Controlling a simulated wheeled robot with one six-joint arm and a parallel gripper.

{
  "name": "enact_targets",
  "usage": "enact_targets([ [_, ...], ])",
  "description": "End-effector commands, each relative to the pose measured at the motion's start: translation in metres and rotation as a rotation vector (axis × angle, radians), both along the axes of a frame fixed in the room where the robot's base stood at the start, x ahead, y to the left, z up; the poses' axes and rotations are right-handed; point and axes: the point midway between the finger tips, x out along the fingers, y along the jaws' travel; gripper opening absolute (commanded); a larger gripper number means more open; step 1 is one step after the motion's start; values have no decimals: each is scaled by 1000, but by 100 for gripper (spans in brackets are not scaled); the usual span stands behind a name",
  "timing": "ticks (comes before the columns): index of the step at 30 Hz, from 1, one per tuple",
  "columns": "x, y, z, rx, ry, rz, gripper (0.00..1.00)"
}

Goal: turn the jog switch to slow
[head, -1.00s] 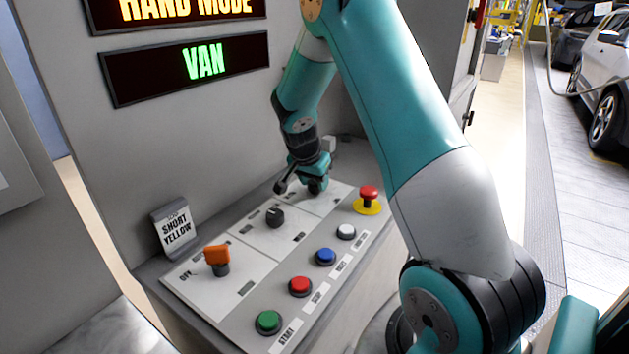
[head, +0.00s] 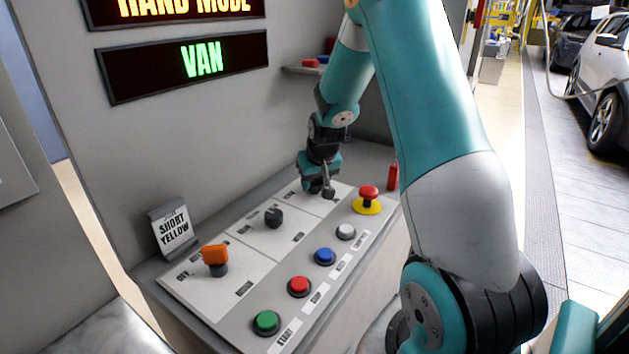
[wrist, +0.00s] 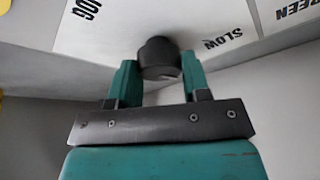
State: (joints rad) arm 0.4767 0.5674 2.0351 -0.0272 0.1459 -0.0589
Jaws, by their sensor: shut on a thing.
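The jog switch is a dark round knob (wrist: 158,55) on a white plate. In the wrist view it sits between the printed words JOG and SLOW (wrist: 222,38). My gripper (wrist: 159,68) has its two teal fingers on either side of the knob, shut on it. In the head view my gripper (head: 321,186) is at the far end of the sloping control panel, over the far white plate. There the knob is mostly hidden by the gripper. Which way the switch points cannot be told.
Nearer on the panel stand a black knob (head: 273,217), an orange switch (head: 215,256) and green, red, blue and white buttons. A red emergency button (head: 368,195) stands close to the right of my gripper. A SHORT YELLOW card (head: 174,229) stands behind the panel's left.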

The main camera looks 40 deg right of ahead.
Motion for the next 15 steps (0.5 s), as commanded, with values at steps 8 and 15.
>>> enact_targets([
  [8, -1, -3, 0, -1, 0, 253, 20],
  [15, -1, -3, 0, -1, 1, 438, 20],
])
